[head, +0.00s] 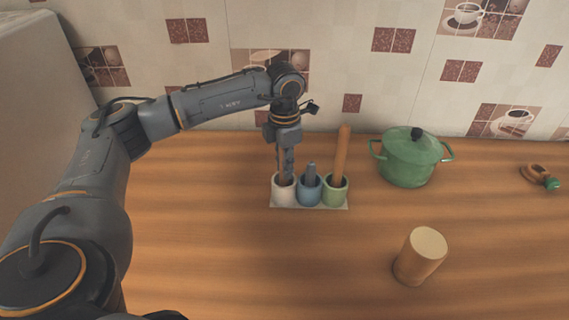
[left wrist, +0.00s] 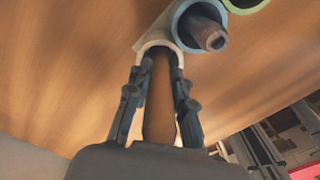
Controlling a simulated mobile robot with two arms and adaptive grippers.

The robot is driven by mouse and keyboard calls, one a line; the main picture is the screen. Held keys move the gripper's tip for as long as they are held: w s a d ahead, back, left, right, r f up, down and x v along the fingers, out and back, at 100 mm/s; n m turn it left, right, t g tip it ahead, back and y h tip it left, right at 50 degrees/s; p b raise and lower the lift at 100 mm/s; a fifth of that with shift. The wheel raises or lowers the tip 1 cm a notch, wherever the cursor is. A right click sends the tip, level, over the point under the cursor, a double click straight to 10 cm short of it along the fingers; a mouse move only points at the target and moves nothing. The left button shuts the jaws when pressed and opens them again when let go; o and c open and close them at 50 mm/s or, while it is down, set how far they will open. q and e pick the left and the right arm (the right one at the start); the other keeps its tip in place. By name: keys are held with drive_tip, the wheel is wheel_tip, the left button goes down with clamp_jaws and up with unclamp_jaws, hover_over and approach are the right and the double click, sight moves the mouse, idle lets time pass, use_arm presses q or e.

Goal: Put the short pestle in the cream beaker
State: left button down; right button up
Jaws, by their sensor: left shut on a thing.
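My left gripper (head: 285,165) points down over the cream beaker (head: 284,192), the leftmost of three in a row. In the left wrist view the gripper (left wrist: 158,92) is shut on a brown pestle (left wrist: 160,100). The pestle's far end goes inside the rim of the cream beaker (left wrist: 153,43); how deep it sits is hidden. A tall wooden pestle (head: 342,155) leans in the green beaker (head: 335,195). My right gripper is not in view.
The beakers stand on a pale base (head: 300,207). A green lidded pot (head: 408,165) is to their right, near the wall. A wooden cylinder (head: 420,258) stands at the front right. A small brown and green item (head: 540,177) lies far right. The counter in front is clear.

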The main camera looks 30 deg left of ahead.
use_arm(q)
drive_tip(key=c, duration=1.3)
unclamp_jaws()
drive_tip(key=shift+c, duration=0.2)
drive_tip(key=shift+o, duration=0.9)
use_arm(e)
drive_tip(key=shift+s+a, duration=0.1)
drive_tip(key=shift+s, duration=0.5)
use_arm(q)
drive_tip(key=shift+r+p, duration=0.25)
drive_tip(key=shift+p, duration=0.1)
drive_tip(key=shift+r+b, duration=0.25)
drive_tip(key=shift+b, duration=0.1)
wheel_tip(320, 180, up, 10)
drive_tip(key=shift+f+b, duration=0.1)
drive_tip(key=shift+b, duration=1)
drive_tip(key=shift+r, duration=0.75)
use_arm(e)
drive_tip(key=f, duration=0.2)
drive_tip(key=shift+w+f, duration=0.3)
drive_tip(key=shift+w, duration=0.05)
